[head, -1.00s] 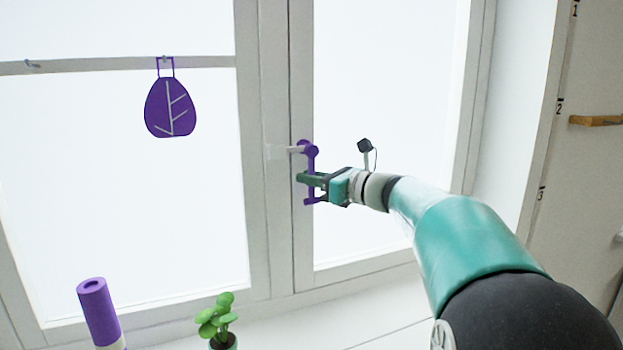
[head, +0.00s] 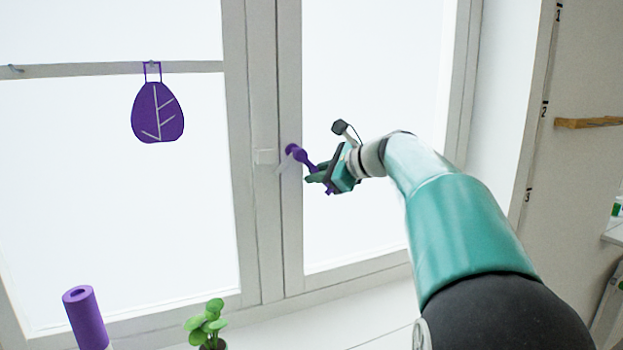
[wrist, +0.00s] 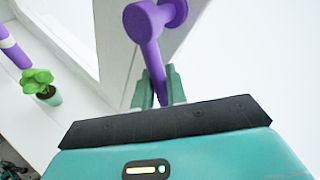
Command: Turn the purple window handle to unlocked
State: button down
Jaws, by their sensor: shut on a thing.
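The purple window handle (head: 303,156) is mounted on the right-hand window sash (head: 289,90). Its lever slants down and to the right from its round pivot. A pale tongue (head: 284,163) at the pivot points down-left, clear of the small pale plate (head: 265,156) on the neighbouring frame. My gripper (head: 315,177) is shut on the lever's lower part. In the wrist view, the handle (wrist: 150,50) runs down between my green fingers (wrist: 158,90). The lever's far end is mostly hidden by the gripper.
A purple leaf-patterned ornament (head: 158,112) hangs from a rail on the left pane. A purple roll (head: 86,318) and a green potted plant (head: 208,322) stand below the window. A wooden ledge (head: 588,122) is on the right wall.

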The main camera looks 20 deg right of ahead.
jog(key=r+n+h, duration=0.1)
jog(key=d+r+n+h, duration=0.1)
jog(key=n+h, duration=0.1)
jog(key=shift+d+r+g, duration=0.25)
jog(key=shift+d+g, duration=0.05)
jog(key=shift+g, duration=0.1)
jog(key=shift+d+r+n+h, duration=0.2)
jog(key=shift+r+n+h, duration=0.95)
jog(key=shift+h, duration=0.35)
jog(key=c, duration=1.5)
grip_release()
jog(key=shift+f, duration=0.1)
jog(key=v, duration=1.3)
jog(key=shift+s+r, duration=0.25)
jog(key=shift+r, duration=0.05)
